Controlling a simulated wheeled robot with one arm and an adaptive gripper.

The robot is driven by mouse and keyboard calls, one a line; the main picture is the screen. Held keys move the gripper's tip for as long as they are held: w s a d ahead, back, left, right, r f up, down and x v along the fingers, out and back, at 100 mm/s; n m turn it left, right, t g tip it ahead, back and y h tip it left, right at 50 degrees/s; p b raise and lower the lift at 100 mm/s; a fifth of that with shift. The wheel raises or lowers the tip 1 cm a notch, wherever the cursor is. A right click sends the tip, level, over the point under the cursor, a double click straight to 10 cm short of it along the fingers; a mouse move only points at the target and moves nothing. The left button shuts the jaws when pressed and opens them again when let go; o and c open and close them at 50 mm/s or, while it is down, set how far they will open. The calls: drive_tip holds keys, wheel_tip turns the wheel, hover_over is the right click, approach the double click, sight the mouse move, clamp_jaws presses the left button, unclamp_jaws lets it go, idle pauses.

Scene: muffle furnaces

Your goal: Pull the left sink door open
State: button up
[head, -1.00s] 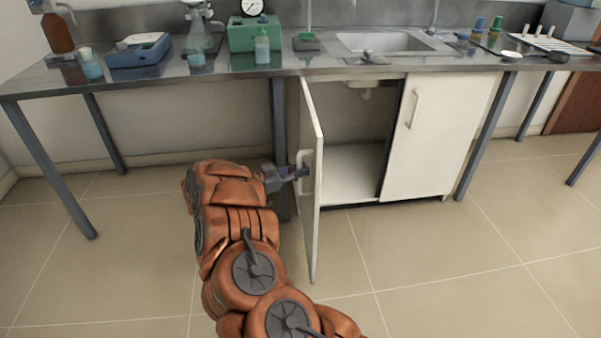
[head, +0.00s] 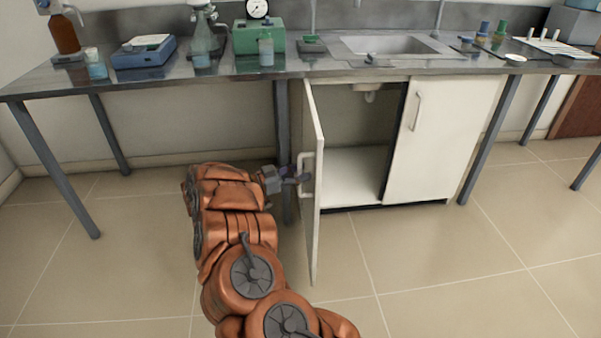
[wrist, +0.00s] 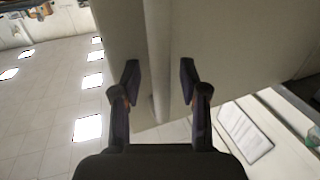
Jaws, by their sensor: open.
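The left sink door (head: 312,190) stands swung wide open in the head view, seen nearly edge-on, with its pale handle (head: 306,174) on the face towards the left. My gripper (head: 301,178) is at that handle. In the wrist view my gripper (wrist: 160,82) is open, with one finger on each side of the long pale handle bar (wrist: 158,60). The fingers look apart from the bar, and the door face (wrist: 218,50) lies behind it. The cabinet interior (head: 352,172) is exposed and looks empty apart from the sink drain (head: 369,94) at the top.
The right sink door (head: 440,140) is shut. The steel counter (head: 225,72) above carries glassware, a green device (head: 258,37) and a blue device (head: 144,52). A grey table leg (head: 283,140) stands just behind my gripper. The floor in front is clear.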

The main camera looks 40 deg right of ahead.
drive_tip(key=shift+a, duration=0.1)
drive_tip(key=v, duration=1.1)
drive_tip(key=shift+a, duration=0.4)
drive_tip(key=shift+w, duration=0.2)
